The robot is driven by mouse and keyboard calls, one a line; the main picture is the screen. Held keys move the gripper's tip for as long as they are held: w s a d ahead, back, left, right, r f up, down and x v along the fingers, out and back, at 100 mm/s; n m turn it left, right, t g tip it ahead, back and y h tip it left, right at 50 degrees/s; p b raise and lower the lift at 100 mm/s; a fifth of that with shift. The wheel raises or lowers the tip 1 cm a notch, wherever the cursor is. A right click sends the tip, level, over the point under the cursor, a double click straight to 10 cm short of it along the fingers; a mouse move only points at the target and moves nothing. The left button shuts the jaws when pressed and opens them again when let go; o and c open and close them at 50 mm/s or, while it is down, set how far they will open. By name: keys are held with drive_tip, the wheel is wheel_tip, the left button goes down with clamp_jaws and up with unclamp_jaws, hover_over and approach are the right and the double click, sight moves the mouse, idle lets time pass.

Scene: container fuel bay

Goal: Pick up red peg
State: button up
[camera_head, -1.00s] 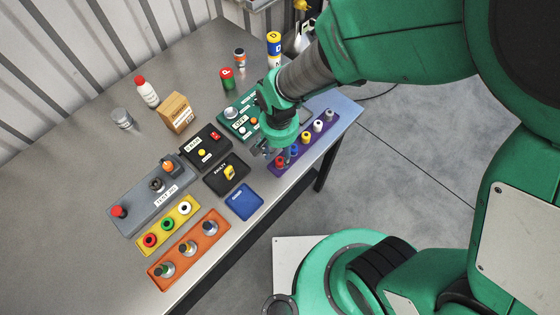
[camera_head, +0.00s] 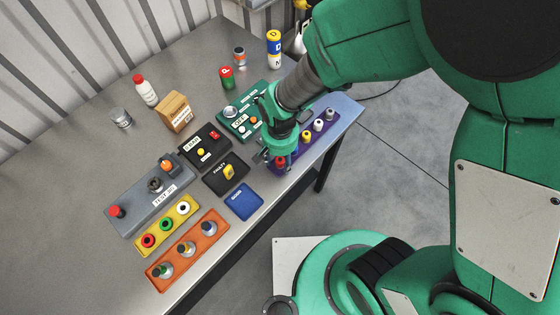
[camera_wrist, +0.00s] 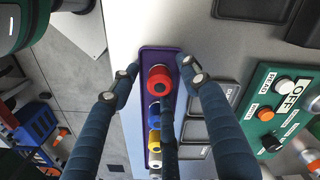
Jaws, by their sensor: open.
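The red peg (camera_wrist: 160,78) stands at the near end of the purple rack (camera_wrist: 147,60), in a row with blue, yellow and white pegs. In the head view the red peg (camera_head: 281,161) shows just below my gripper and is partly covered by its fingers. My gripper (camera_wrist: 158,73) is open in the wrist view. Its two outer fingertips lie on either side of the red peg, with a gap to each, and a third finger shows below it. I cannot tell how far the fingertips are above the rack.
A blue tray (camera_head: 242,202) and a black panel (camera_head: 215,184) lie left of the rack. The green panel (camera_head: 231,129) is behind them. A yellow rack (camera_head: 161,232) and an orange rack (camera_head: 181,265) stand further left. The table's front edge is close to the purple rack.

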sight(281, 161)
clamp_jaws()
drive_tip(key=shift+r, duration=0.1)
idle(0.4)
drive_tip(key=shift+r, duration=0.5)
drive_tip(key=r, duration=0.1)
drive_tip(key=r+p, duration=0.1)
drive_tip(key=shift+s+d+r, duration=0.2)
drive_tip(key=shift+s+r, duration=0.1)
drive_tip(key=shift+s, duration=0.05)
drive_tip(key=s+d, duration=0.3)
drive_tip(key=s, duration=0.4)
drive_tip(key=s+d+r+p, duration=0.1)
drive_tip(key=s+d, duration=0.2)
drive_tip(key=s, duration=0.3)
drive_tip(key=shift+s+d+p, duration=0.3)
drive_tip(key=shift+s, duration=0.1)
drive_tip(key=shift+r, duration=0.1)
